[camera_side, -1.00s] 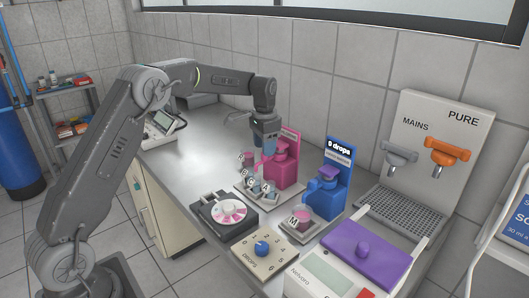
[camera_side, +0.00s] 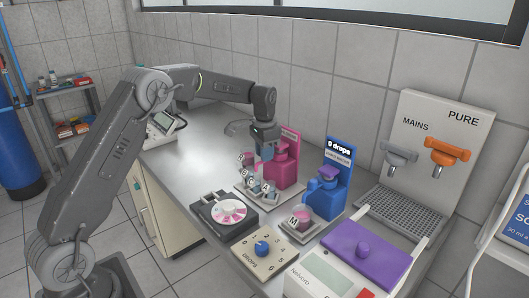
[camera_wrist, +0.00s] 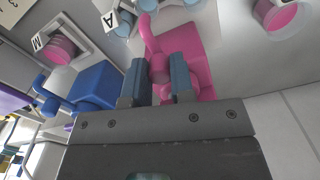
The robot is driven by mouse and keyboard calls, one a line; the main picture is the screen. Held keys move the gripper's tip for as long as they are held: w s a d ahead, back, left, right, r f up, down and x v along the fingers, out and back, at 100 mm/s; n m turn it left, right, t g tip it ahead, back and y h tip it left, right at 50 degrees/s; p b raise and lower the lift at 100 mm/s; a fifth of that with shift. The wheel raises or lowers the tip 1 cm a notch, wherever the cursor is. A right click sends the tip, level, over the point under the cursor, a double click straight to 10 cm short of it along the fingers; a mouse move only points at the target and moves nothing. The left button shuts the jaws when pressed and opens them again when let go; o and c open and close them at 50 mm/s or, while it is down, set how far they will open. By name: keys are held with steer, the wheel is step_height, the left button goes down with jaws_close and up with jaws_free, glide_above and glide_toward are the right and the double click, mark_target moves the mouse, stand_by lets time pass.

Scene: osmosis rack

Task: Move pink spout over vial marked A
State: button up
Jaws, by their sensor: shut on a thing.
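The pink dispenser (camera_side: 284,172) stands near the back wall. In the wrist view, my gripper (camera_wrist: 159,80) is shut on the pink spout (camera_wrist: 158,68), with one blue-grey finger on each side. The spout's tip points up the picture, toward the row of vials. The tag marked A (camera_wrist: 109,20) and its blue-grey vial (camera_wrist: 122,28) are up and left of the tip; the tip is not over this vial there. In the side view, my gripper (camera_side: 266,153) is in front of the dispenser and partly hides the spout.
A blue dispenser (camera_side: 326,196) with a "9 drops" sign stands to the right. The vial marked M (camera_side: 303,215) holds pink and stands before it. A disc device (camera_side: 228,211), a drops dial (camera_side: 262,248) and a purple lid (camera_side: 365,250) are nearer the front.

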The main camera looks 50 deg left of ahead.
mark_target(275, 155)
jaws_close()
steer(key=shift+d, duration=0.1)
steer(key=shift+w+d+n, duration=0.15)
steer(key=shift+d+n, duration=0.35)
steer(key=shift+n, duration=0.55)
steer(key=shift+w+d+n, duration=0.2)
steer(key=shift+d+n, duration=0.35)
steer(key=shift+n, duration=0.55)
steer(key=shift+w+d+n, duration=0.15)
steer(key=shift+d+n, duration=0.35)
steer(key=shift+n, duration=0.55)
steer(key=o, duration=0.8)
jaws_free()
step_height(275, 155, up, 14)
steer(key=shift+f, duration=0.1)
